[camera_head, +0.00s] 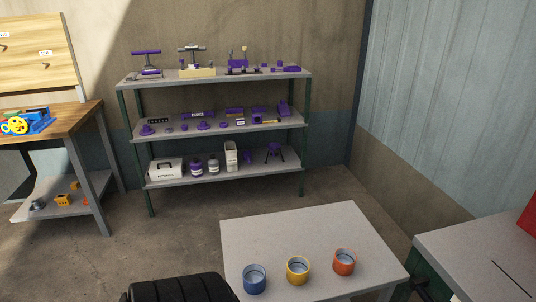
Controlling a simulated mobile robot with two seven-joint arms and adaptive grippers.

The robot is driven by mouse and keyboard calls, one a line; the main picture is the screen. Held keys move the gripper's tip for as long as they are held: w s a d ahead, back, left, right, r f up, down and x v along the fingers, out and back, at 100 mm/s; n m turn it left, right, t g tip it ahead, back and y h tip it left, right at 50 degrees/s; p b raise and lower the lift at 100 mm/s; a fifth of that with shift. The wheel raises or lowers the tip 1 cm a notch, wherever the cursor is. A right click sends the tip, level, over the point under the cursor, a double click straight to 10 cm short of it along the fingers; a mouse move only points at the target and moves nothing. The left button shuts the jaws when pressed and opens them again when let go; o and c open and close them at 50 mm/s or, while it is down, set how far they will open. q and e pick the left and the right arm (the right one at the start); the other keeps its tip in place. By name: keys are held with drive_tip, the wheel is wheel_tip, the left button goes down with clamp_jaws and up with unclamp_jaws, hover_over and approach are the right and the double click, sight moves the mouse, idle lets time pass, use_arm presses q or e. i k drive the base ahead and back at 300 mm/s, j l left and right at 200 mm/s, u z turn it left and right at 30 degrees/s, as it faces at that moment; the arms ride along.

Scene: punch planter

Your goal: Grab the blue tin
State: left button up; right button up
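The blue tin (254,279) stands upright at the front left of a light grey table (290,229). It is round and open at the top. A yellow tin (298,270) stands just right of it, with a small gap between them. An orange-red tin (344,262) stands further right. No gripper is on or near the tins, and neither of my grippers shows in this view.
The back half of the grey table is clear. A black ribbed object (180,289), cut off by the bottom edge, is left of the table. A shelf rack (215,78) with purple parts stands behind. A wooden workbench (75,115) is left; another grey-topped bench (480,250) is right.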

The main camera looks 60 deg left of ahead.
sight(253, 276)
drive_tip(key=u, duration=1.7)
